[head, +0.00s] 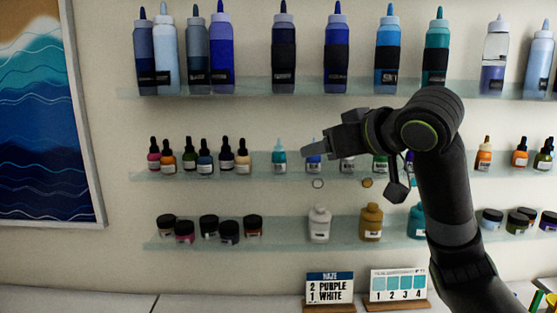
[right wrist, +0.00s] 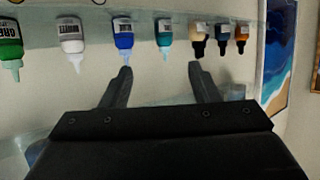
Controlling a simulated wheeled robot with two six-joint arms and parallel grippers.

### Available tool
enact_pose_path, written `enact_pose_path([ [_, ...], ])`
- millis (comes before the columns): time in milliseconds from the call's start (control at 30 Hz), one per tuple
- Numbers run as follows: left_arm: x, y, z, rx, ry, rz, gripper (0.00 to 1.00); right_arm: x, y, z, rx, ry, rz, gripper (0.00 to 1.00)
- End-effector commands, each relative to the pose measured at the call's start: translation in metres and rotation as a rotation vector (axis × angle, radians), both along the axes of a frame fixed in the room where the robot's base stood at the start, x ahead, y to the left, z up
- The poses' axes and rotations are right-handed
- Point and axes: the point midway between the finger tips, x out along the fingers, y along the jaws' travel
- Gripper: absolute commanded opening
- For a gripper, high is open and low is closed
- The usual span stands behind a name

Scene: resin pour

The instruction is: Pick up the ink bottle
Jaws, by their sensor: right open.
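Small ink bottles stand on the middle glass shelf (head: 260,175). A teal bottle (head: 279,158) is just left of my right gripper (head: 306,149) in the head view; a blue bottle (head: 314,163) is partly hidden behind the gripper. White (head: 347,165) and green (head: 380,165) bottles are partly covered by my arm. In the right wrist view, the bottles appear upside down. There my right gripper (right wrist: 160,70) is open and empty, and the teal bottle (right wrist: 165,38) lies between the finger directions, apart from them. The blue bottle (right wrist: 123,40) lines up with the left finger.
Dropper bottles (head: 226,160) stand to the left on the same shelf. Two cards (head: 329,288) (head: 399,284) stand on the counter below. A wave picture (head: 45,120) hangs at left.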

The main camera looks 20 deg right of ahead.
Motion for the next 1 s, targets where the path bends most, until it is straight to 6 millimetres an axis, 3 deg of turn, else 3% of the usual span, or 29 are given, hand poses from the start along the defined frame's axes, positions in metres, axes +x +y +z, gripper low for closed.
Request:
enact_pose_path([
  [67,-0.014,0.0,0.007,0.0,0.021,0.004,0.36,0.014,0.006,-0.005,0.004,0.006,0.004,0.56],
  [167,-0.018,0.0,0.012,-0.001,0.027,0.004,0.36,0.032,0.01,-0.012,0.005,0.007,0.004,0.56],
  [400,0.011,0.0,0.025,0.0,-0.015,-0.003,0.36,0.069,0.021,-0.029,0.002,0.006,0.002,0.56],
  [567,0.018,0.0,0.028,0.001,-0.028,-0.005,0.36,0.079,0.023,-0.034,0.0,0.002,0.001,0.56],
  [1000,0.003,0.0,0.05,0.0,-0.005,0.0,0.36,0.12,0.041,-0.056,0.001,0.003,0.0,0.56],
])
